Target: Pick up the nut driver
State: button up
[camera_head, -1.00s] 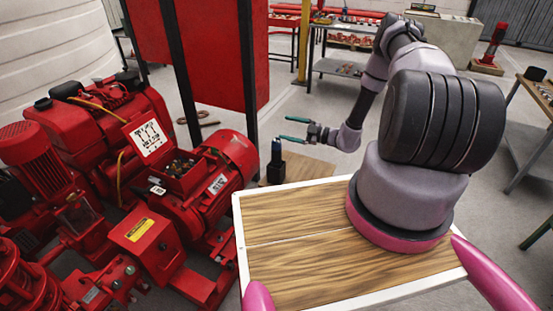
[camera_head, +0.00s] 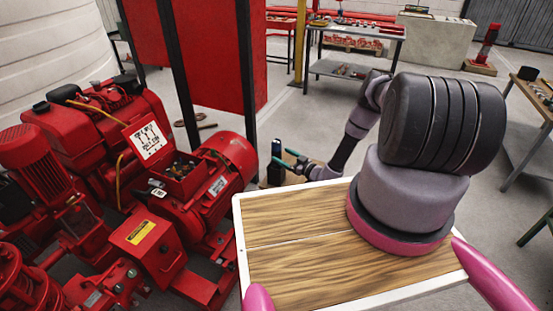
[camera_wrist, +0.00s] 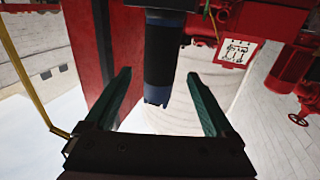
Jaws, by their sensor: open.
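The nut driver appears to be the dark blue and black upright tool (camera_head: 276,147) beyond the far left corner of the wood-topped surface. In the wrist view it is a dark cylinder (camera_wrist: 163,55) with a notched end. My gripper (camera_head: 281,156) is open, and its two green fingers reach left toward the tool. In the wrist view my gripper (camera_wrist: 159,74) shows one finger on each side of the cylinder, with visible gaps. I cannot tell whether the tool is fully at the depth of the fingers. The tool's lower part is partly hidden by my gripper in the head view.
A red pumpset (camera_head: 180,190) fills the left, close to the tool. A red panel on dark posts (camera_head: 225,50) stands behind it. A wood-topped surface with a white edge (camera_head: 290,262) is in front. A workbench (camera_head: 350,45) stands farther back on open floor.

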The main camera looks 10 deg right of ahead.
aim_at(280, 152)
jog(key=x, duration=0.4)
jog(key=shift+w+r, duration=0.2)
jog(key=shift+r, duration=0.05)
jog(key=shift+a, duration=0.1)
grip_shut()
jog(key=shift+r, duration=0.15)
